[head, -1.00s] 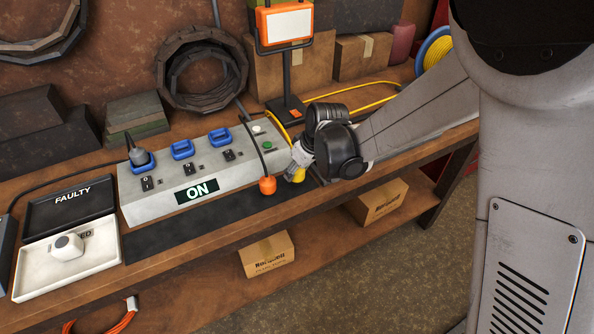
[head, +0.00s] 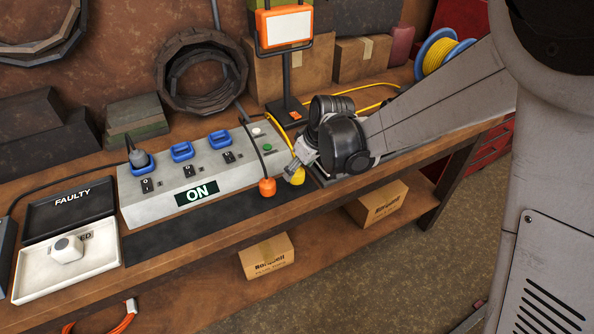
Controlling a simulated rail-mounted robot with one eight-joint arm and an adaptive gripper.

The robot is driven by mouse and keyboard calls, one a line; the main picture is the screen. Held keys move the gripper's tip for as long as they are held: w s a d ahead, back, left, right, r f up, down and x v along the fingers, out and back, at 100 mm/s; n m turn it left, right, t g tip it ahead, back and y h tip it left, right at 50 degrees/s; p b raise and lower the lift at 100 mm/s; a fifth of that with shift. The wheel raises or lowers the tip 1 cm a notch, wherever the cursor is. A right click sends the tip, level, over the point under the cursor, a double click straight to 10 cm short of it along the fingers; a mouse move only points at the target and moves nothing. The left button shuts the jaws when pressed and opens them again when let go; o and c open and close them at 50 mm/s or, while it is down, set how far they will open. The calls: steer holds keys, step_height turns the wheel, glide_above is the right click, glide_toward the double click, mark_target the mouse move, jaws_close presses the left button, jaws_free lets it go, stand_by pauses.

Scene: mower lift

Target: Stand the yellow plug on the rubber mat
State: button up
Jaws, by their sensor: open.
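The yellow plug (head: 297,178) is at the right end of the dark rubber mat (head: 190,232), close to the front right corner of the grey socket box. It appears to rest on the mat, but my gripper partly covers it, so its exact tilt is unclear. My gripper (head: 300,163) is open just right of and above the plug, its fingers beside it. I cannot tell whether they touch it. A yellow cable (head: 277,133) runs behind my gripper.
The grey socket box (head: 160,205) with an ON sign stands behind the mat. An orange connector (head: 267,187) hangs at its front right on a dark cable. A work light (head: 285,27) stands behind. The mat's middle is clear.

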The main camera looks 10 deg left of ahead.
steer(key=v, duration=0.9)
steer(key=shift+d+r, duration=0.1)
steer(key=shift+d, duration=0.05)
steer(key=s+d+r+m+t+h, duration=0.1)
steer(key=s+d+r+m, duration=0.25)
steer(key=d, duration=0.45)
steer(key=s+d+r+m+t+h, duration=0.1)
steer(key=s+d+r+m, duration=0.15)
steer(key=s+d, duration=0.4)
steer(key=s+d+r+m+t, duration=0.2)
steer(key=s+d+r, duration=0.15)
steer(key=d, duration=0.65)
steer(key=s+d+m+h, duration=0.1)
steer(key=s+d+m, duration=0.2)
steer(key=s+d, duration=0.3)
steer(key=shift+d+f+m+t+h, duration=0.3)
steer(key=shift+t+h, duration=0.1)
steer(key=shift+s, duration=0.15)
steer(key=shift+f, duration=0.2)
steer(key=shift+o, duration=0.4)
